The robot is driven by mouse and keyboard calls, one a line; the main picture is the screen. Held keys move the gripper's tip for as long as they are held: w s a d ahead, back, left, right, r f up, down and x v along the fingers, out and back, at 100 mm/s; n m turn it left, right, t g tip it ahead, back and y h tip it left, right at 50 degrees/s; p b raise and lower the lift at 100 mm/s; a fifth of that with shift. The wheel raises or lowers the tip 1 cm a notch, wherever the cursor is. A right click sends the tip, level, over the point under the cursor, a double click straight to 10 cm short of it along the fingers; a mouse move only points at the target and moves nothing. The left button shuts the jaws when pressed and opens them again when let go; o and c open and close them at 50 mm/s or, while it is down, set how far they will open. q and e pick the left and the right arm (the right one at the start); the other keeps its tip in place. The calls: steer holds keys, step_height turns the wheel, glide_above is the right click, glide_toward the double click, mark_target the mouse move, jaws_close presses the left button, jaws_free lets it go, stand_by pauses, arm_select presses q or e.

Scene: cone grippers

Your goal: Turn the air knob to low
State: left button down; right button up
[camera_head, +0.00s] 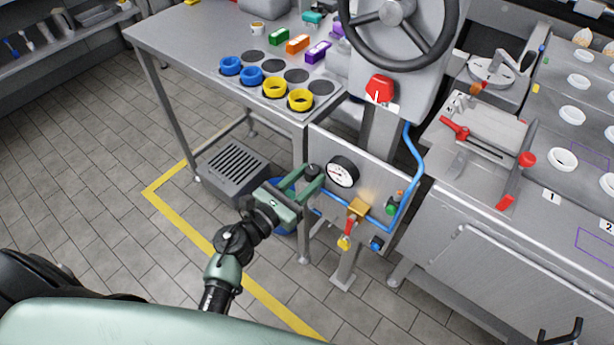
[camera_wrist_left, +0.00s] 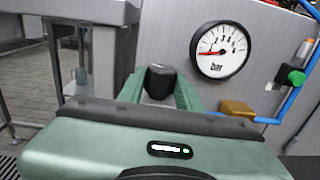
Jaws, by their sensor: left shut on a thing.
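The black air knob (camera_head: 312,170) sticks out of the grey panel, left of the round pressure gauge (camera_head: 343,171). My left gripper (camera_head: 311,178) has its green fingers on either side of the knob and is shut on it. In the left wrist view, the knob (camera_wrist_left: 160,80) shows between the fingers. The gauge (camera_wrist_left: 222,51) is marked bar, and its red needle points left, near the low end of the scale. I cannot read any setting mark on the knob. My right gripper is not in view.
Below the gauge are a brass valve (camera_head: 358,208) with a red handle, a blue hose (camera_head: 408,188) and a green button (camera_head: 392,207). A red knob (camera_head: 380,88) and handwheel (camera_head: 397,12) are above. A steel table (camera_head: 195,40) stands at left.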

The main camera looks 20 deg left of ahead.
arm_select(q)
steer(key=shift+d+n+t+y+b, duration=0.1)
steer(key=shift+n+t+y+b, duration=0.25)
steer(key=shift+n+y, duration=0.75)
steer(key=c, duration=1.3)
jaws_free()
steer(key=shift+o, duration=0.2)
steer(key=shift+s, duration=0.1)
